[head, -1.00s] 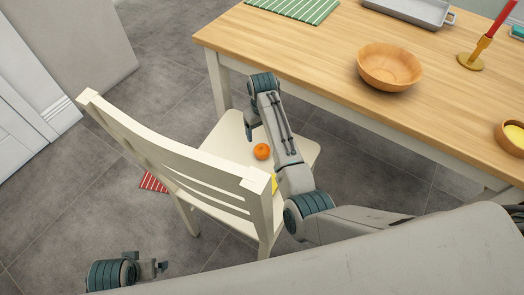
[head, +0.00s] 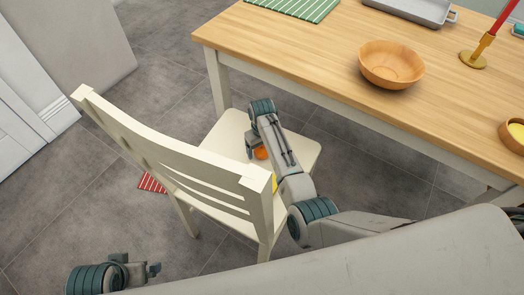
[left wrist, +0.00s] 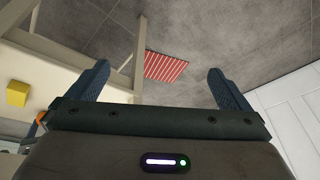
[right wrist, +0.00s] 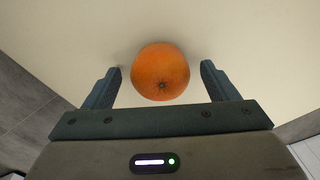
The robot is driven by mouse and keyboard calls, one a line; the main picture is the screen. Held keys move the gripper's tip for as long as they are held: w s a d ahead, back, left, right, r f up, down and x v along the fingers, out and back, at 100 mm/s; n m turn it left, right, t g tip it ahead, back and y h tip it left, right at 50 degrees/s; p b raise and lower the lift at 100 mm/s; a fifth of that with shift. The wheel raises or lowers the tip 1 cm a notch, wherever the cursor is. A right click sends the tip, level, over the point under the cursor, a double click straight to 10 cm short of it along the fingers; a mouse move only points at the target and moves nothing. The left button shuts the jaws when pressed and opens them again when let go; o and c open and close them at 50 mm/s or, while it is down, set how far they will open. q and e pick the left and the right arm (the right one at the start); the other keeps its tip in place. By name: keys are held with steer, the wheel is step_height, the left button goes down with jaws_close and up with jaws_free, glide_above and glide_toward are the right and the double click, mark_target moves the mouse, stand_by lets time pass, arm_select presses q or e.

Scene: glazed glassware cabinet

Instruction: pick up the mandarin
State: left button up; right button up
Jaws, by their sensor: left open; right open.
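The orange mandarin (head: 261,153) rests on the seat of the cream chair (head: 222,133). In the head view my right gripper (head: 254,152) is at the mandarin and partly hides it. In the right wrist view the mandarin (right wrist: 160,72) sits between the fingertips of the open right gripper (right wrist: 162,80), slightly beyond them, with a gap on each side. My left gripper (head: 155,270) is low at the lower left of the head view, away from the chair seat. In the left wrist view the left gripper (left wrist: 158,85) is open and empty.
The chair's slatted back stands on the near left side of the seat. The wooden table (head: 320,60) with a wooden bowl (head: 391,66) is beyond. A yellow block (left wrist: 17,93) sits on the seat. A red striped cloth (left wrist: 165,67) lies on the floor.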

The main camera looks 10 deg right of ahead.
steer(key=c, duration=1.1)
steer(key=shift+r, duration=0.15)
